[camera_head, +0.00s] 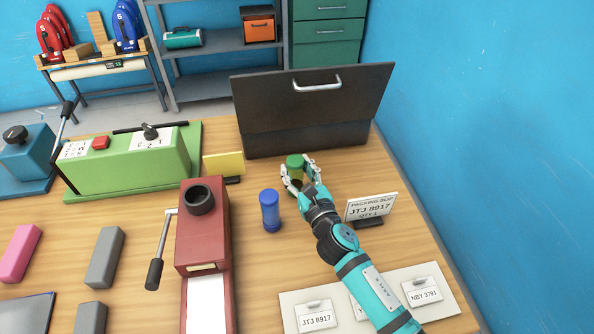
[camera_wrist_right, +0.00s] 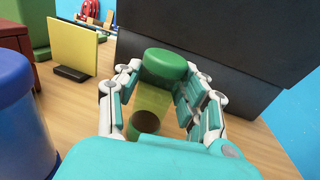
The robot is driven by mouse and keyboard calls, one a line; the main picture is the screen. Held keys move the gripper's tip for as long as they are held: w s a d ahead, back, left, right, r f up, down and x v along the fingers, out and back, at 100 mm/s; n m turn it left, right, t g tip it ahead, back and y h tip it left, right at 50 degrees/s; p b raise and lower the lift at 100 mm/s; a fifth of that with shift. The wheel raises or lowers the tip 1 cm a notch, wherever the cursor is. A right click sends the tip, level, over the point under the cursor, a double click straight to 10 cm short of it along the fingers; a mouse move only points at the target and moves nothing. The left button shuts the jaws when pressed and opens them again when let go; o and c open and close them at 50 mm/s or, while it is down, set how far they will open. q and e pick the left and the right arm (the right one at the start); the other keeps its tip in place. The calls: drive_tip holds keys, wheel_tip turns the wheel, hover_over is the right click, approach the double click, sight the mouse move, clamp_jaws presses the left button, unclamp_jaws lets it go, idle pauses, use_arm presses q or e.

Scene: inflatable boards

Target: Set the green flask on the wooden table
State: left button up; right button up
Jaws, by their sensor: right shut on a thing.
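The green flask (camera_head: 295,162) is upright near the dark panel at the back of the wooden table (camera_head: 262,265). In the right wrist view the flask (camera_wrist_right: 165,65) has a green cap and a yellow-green see-through body. My right gripper (camera_head: 299,180) is shut on it, with fingers on both sides of the body (camera_wrist_right: 158,103). The flask's base is partly hidden, and I cannot tell whether it touches the table. My left gripper is not in view.
A blue flask (camera_head: 270,210) stands left of my right gripper. A packing slip sign (camera_head: 370,208) stands to its right. The dark panel (camera_head: 310,110) with a handle rises behind. A red press (camera_head: 203,235) and green machine (camera_head: 130,160) are left.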

drive_tip(key=shift+f, duration=0.15)
drive_tip(key=o, duration=1.3)
drive_tip(key=shift+c, duration=0.2)
drive_tip(key=shift+s, duration=0.2)
drive_tip(key=b+v, duration=0.1)
drive_tip(key=v, duration=1)
drive_tip(key=shift+s+d, duration=0.2)
drive_tip(key=shift+s, duration=0.1)
